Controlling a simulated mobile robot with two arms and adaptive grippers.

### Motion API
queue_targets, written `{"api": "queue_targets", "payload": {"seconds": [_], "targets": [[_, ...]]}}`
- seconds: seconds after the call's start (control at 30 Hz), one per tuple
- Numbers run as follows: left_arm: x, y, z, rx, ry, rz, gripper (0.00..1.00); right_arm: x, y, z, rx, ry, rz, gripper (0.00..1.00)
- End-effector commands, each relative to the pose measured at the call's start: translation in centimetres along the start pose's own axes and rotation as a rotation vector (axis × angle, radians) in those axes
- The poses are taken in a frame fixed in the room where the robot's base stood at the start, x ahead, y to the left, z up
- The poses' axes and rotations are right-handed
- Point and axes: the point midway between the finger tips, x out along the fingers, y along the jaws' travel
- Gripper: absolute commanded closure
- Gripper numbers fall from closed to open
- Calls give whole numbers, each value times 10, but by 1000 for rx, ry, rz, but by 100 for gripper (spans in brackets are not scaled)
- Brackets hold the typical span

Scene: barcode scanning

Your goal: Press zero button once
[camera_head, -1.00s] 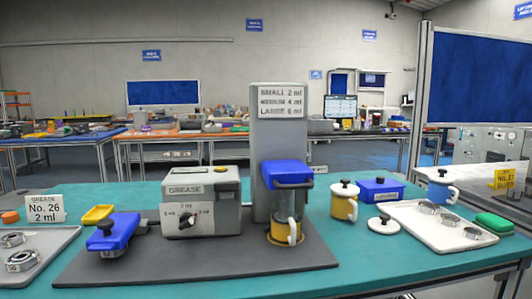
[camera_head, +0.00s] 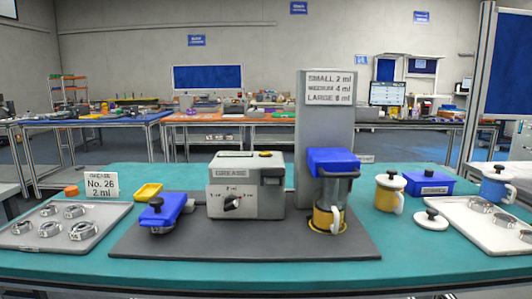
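No button marked zero can be read. The grey GREASE machine (camera_head: 246,188) stands on the dark mat (camera_head: 270,243), with a black dial (camera_head: 232,202) on its front. A small yellow piece (camera_head: 265,154) sits on its top; I cannot tell whether it is a button. To its right, a tall grey dispenser (camera_head: 328,130) has a blue head (camera_head: 333,160) above a clear and yellow cup (camera_head: 328,217). Neither of my grippers is in view.
A tray of metal rings (camera_head: 100,210) lies far left. A yellow mug (camera_head: 389,193), blue box (camera_head: 429,183) and second tray (camera_head: 462,215) are right. The teal table's front strip (camera_head: 250,270) is clear.

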Motion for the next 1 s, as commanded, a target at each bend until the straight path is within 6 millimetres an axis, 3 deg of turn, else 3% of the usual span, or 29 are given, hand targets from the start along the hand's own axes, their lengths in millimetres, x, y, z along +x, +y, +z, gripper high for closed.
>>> {"api": "queue_targets", "payload": {"seconds": [0.03,0.3,1.0], "targets": [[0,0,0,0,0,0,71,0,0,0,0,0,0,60],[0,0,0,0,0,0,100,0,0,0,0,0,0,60],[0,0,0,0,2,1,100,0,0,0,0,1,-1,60]]}}
